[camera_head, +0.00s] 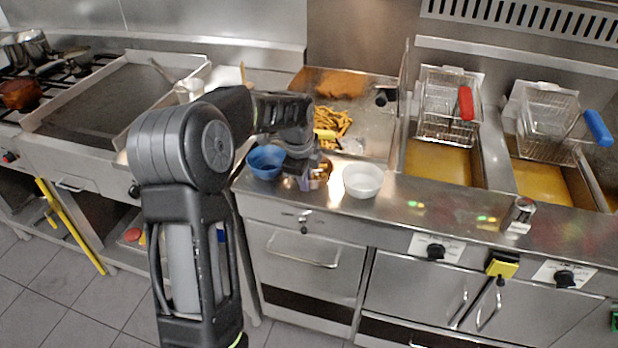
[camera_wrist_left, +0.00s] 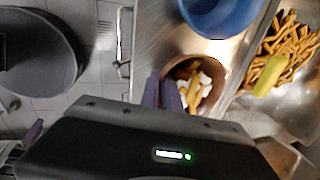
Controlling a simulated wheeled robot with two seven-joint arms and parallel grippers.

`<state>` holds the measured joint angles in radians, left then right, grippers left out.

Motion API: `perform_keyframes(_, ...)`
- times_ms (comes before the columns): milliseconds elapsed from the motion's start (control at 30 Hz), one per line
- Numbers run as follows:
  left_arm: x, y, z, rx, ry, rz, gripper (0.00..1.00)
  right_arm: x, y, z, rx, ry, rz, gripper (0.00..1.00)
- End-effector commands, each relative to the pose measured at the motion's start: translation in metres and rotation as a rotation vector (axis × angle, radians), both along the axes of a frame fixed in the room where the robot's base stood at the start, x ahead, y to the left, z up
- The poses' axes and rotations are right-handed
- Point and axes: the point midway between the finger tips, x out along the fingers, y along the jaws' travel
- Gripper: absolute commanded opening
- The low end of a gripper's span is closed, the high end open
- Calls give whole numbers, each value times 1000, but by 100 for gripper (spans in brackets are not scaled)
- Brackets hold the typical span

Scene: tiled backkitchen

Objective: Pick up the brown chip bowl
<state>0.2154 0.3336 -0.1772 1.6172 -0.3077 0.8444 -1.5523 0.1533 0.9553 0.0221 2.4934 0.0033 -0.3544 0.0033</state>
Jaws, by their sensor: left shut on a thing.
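The brown chip bowl (camera_wrist_left: 212,72) stands near the front edge of the steel counter, with chips and white pieces inside. In the head view the bowl (camera_head: 322,174) is mostly hidden behind my gripper. My left gripper (camera_head: 306,181) reaches down over the counter between a blue bowl and a white bowl. In the left wrist view its two purple fingers (camera_wrist_left: 172,93) are close together at the bowl's near rim, shut on its wall. I cannot tell whether the bowl is lifted. My right gripper is in neither view.
The blue bowl (camera_head: 265,162) is close on the left and the white bowl (camera_head: 363,180) close on the right. Behind is a tray of loose chips (camera_head: 337,122) with a yellow item. Fryer baskets (camera_head: 447,105) are further right. The front counter right of the white bowl is mostly clear.

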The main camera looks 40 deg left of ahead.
Motion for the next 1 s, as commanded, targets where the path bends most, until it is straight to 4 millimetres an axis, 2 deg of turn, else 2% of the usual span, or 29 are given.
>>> perform_keyframes(167,0,1,13,1,-2,1,0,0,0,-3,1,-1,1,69)
perform_keyframes(500,1,0,78,2,-6,0,0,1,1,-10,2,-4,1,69)
perform_keyframes(600,1,0,91,1,-3,0,0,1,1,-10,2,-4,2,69)
perform_keyframes(733,0,0,100,1,-2,0,0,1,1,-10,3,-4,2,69)
perform_keyframes(1000,0,0,100,1,-2,0,0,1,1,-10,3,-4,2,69)
